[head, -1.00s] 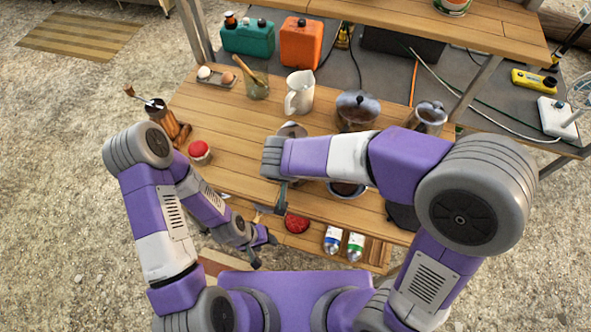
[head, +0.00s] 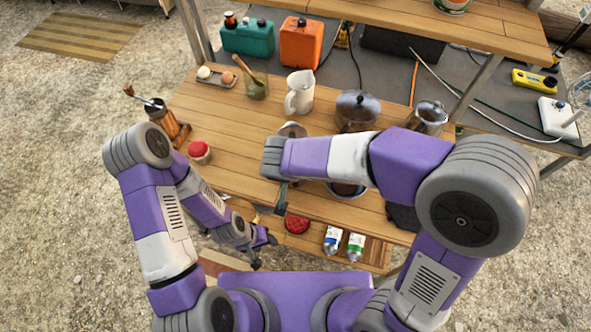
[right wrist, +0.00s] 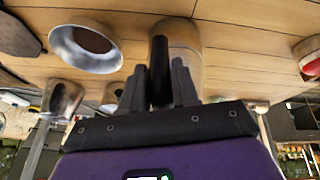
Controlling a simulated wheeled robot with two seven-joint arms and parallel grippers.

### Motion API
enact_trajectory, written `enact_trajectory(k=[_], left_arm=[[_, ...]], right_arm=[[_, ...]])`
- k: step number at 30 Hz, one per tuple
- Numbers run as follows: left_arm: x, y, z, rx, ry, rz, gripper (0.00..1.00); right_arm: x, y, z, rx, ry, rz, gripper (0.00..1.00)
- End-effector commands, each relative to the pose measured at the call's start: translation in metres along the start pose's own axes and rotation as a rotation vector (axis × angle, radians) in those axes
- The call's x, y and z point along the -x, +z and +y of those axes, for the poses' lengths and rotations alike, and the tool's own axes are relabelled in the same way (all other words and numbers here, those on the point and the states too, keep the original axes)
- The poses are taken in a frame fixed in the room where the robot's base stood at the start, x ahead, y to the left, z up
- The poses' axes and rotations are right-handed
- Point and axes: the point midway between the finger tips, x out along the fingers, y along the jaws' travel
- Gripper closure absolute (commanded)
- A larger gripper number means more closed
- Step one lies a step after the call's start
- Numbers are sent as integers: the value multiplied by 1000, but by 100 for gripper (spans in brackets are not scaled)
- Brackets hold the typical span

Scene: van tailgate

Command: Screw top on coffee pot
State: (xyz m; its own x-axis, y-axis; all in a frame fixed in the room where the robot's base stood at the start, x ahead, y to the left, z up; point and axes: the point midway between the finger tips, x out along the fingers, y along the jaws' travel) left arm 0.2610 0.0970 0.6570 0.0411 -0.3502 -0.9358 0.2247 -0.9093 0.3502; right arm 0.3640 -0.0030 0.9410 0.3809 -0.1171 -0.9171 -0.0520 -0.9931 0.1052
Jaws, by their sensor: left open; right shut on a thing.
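In the right wrist view my right gripper (right wrist: 159,85) is shut on an upright black handle (right wrist: 160,62). The handle sits against a rounded, shiny body (right wrist: 184,42) that looks like part of the coffee pot. I cannot tell whether it is the top, the base or both. In the head view my right forearm hides the grip. A round metal rim (head: 292,130) shows just past the wrist. My left gripper (head: 264,248) is open and empty, low in front of the table's near edge. No separate pot top can be made out.
Bottles (head: 333,240) stand on a lower shelf. The table's middle left is clear.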

Motion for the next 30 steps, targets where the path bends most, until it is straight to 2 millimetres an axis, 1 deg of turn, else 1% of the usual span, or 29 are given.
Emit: enact_trajectory(k=[17, 18, 23, 30], left_arm=[[-5, 0, -2, 0, 0, 0, 48], [-4, 0, -2, 0, 0, 0, 48], [-4, 0, -2, 0, 0, 0, 48], [-4, 0, -2, 0, 0, 0, 48]], right_arm=[[-2, 0, -1, 0, -1, 2, 100], [-2, 0, -1, 0, -1, 2, 66], [-2, 1, 0, 0, -1, 1, 41], [-2, 1, 0, 0, 1, -1, 41]])
